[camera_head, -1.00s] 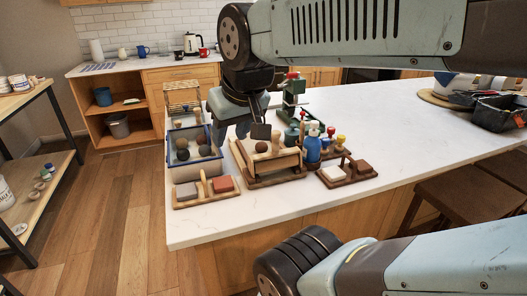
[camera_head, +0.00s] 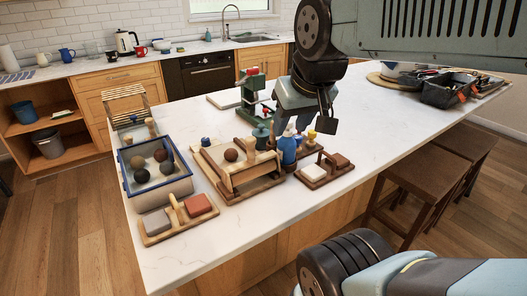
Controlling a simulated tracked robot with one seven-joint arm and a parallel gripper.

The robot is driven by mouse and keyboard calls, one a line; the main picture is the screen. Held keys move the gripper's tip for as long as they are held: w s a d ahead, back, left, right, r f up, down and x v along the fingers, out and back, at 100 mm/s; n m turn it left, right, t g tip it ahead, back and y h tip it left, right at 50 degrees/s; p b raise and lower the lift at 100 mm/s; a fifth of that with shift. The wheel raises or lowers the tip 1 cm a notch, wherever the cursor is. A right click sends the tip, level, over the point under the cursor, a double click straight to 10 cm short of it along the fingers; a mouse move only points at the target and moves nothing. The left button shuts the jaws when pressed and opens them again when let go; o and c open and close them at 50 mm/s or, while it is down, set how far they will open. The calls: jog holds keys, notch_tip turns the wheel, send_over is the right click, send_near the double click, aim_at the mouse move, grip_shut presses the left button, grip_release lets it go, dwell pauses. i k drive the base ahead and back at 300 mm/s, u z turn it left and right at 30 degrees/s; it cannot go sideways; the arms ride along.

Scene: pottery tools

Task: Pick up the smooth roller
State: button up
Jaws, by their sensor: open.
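My gripper (camera_head: 304,124) hangs from the arm over the white counter, at the right behind the tool group. It is open, with a dark finger pad on its right side, and nothing shows between its fingers. A wooden tray (camera_head: 212,167) in front of it and to its left holds a pale wooden bar or roller-like piece (camera_head: 256,168), a dark brown ball and a small upright wooden piece. I cannot tell for sure which piece is the smooth roller. My gripper partly hides the things behind the blue figure-like bottle (camera_head: 288,150).
A blue-rimmed box (camera_head: 160,197) with several balls stands left. A block tray (camera_head: 172,227) lies in front, another (camera_head: 325,177) lies right. A green press (camera_head: 254,98) stands behind. A black bin (camera_head: 452,91) is far right.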

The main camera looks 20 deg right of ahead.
aim_at(250, 142)
jog(key=z, duration=0.15)
jog(key=k, duration=1.15)
jog(key=z, duration=0.55)
jog(key=i, duration=1)
jog(key=u, duration=0.05)
